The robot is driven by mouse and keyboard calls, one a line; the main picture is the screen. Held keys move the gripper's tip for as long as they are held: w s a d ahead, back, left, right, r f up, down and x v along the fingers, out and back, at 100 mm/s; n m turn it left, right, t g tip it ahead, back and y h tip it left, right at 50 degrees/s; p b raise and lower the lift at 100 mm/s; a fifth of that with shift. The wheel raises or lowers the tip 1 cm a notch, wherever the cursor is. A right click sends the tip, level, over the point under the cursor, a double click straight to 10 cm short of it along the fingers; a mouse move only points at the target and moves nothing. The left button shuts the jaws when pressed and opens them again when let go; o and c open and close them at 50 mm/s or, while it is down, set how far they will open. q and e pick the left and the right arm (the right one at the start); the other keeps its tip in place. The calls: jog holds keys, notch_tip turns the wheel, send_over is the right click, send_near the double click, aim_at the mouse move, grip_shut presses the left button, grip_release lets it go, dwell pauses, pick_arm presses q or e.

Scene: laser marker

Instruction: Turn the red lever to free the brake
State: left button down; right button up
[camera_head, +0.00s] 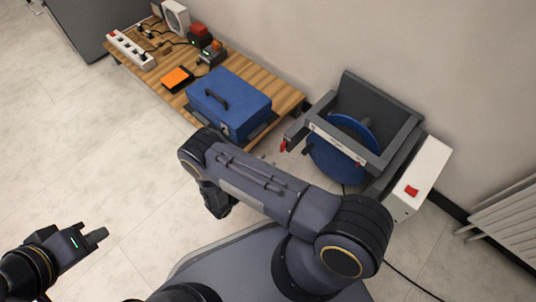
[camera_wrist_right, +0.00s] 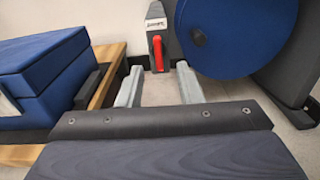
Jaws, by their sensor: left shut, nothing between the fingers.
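The red lever (camera_head: 283,146) hangs down at the left front corner of the grey machine frame with the blue wheel (camera_head: 333,163). In the right wrist view the red lever (camera_wrist_right: 157,54) points straight down from a dark block with a white label (camera_wrist_right: 156,24). My right gripper (camera_wrist_right: 158,69) is open, its two fingers pointing toward the lever. The lever's lower end shows between the fingertips in the picture, apparently beyond them; no contact is visible. In the head view my right fingers cannot be made out. My left gripper (camera_head: 96,237) is shut and empty, over the floor at lower left.
A blue case (camera_head: 230,97) stands on a low wooden table (camera_head: 284,95) left of the machine; its side is close to my right gripper. A white box with a red switch (camera_head: 412,190) adjoins the machine. A radiator (camera_head: 508,222) is at far right. Floor at left is clear.

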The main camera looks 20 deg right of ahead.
aim_at(281, 148)
jog(key=shift+t, duration=0.3)
jog(key=x, duration=0.2)
jog(key=b+x, duration=0.1)
jog(key=x, duration=0.2)
jog(key=b+x, duration=0.1)
jog(key=x, duration=0.1)
jog(key=shift+w+d+f, duration=0.15)
jog(key=shift+d+f, duration=0.05)
jog(key=shift+f, duration=0.15)
grip_shut()
